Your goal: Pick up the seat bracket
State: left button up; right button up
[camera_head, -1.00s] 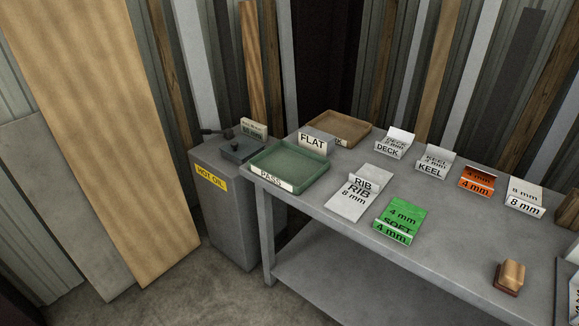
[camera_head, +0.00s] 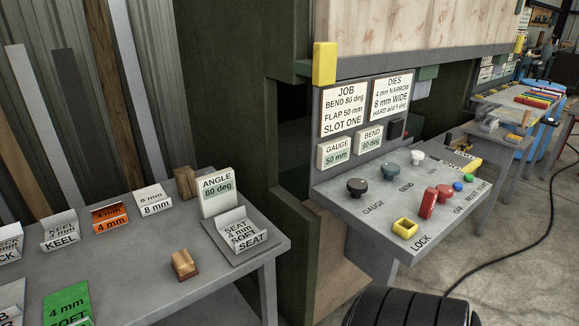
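The seat bracket (camera_head: 243,231) is a pale bent metal piece marked "SEAT 4 mm SOFT". It lies on a flat grey pad (camera_head: 234,257) at the right end of the grey table (camera_head: 140,268). A white sign (camera_head: 216,193) reading "ANGLE 80 deg" stands just behind it. Neither of my grippers shows in the head view, and nothing is seen holding the bracket.
A small wooden block (camera_head: 184,264) lies left of the bracket; another (camera_head: 186,182) stands behind. An orange bracket (camera_head: 110,216), an 8 mm bracket (camera_head: 153,200), a keel bracket (camera_head: 60,231) and a green bracket (camera_head: 68,305) are further left. A control panel (camera_head: 400,200) stands right.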

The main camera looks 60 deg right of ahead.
aim_at(241, 234)
jog(key=z, duration=1.5)
